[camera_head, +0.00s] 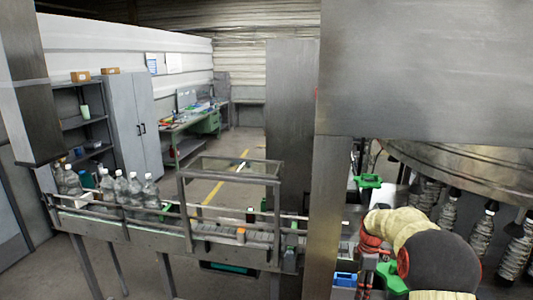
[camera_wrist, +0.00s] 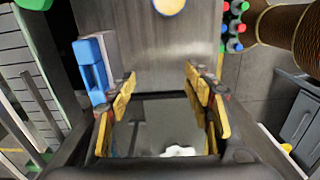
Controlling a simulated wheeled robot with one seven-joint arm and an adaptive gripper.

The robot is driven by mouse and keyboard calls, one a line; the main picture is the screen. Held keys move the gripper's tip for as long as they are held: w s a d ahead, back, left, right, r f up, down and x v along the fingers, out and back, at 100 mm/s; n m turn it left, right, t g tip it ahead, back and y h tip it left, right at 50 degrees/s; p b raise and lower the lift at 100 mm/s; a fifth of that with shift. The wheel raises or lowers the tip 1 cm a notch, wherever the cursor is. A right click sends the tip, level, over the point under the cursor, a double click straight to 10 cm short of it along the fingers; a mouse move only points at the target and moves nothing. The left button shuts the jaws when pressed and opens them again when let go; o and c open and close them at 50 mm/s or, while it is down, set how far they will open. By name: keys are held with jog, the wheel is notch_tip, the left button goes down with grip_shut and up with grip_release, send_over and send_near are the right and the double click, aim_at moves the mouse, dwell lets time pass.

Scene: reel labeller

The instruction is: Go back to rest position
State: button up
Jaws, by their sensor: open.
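My gripper (camera_wrist: 160,82) shows in the wrist view with its two yellow-padded fingers wide apart. Nothing is between the fingertips. They are over a grey metal surface (camera_wrist: 155,40). A blue part (camera_wrist: 92,68) on a grey block is just left of the left finger, and I cannot tell whether they touch. In the head view my arm is at the lower right, in front of the machine, and its gripper end is too small and covered to read clearly.
A conveyor (camera_head: 130,228) carries clear bottles (camera_head: 135,188) at the left. A metal post (camera_head: 325,210) and a round machine (camera_head: 465,165) with hanging bottles flank my arm. A brown ribbed cylinder (camera_wrist: 295,35) is at right in the wrist view. Open floor (camera_head: 215,190) lies behind the conveyor.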

jog(key=s+a+f+m+t+b, duration=0.1)
jog(key=s+a+m+b, duration=0.3)
jog(key=s+b, duration=0.4)
jog(key=s+a+f+m+t+b, duration=0.2)
jog(key=s+a+m+b, duration=0.3)
jog(key=s, duration=1.3)
jog(key=s+a+f+m+t+b, duration=0.1)
jog(key=s+a+m+b, duration=0.4)
jog(key=s+b, duration=0.8)
jog(key=shift+s+f+m+t, duration=0.15)
jog(key=shift+f+m+t, duration=0.05)
jog(key=shift+m+t, duration=0.55)
jog(key=shift+a, duration=0.1)
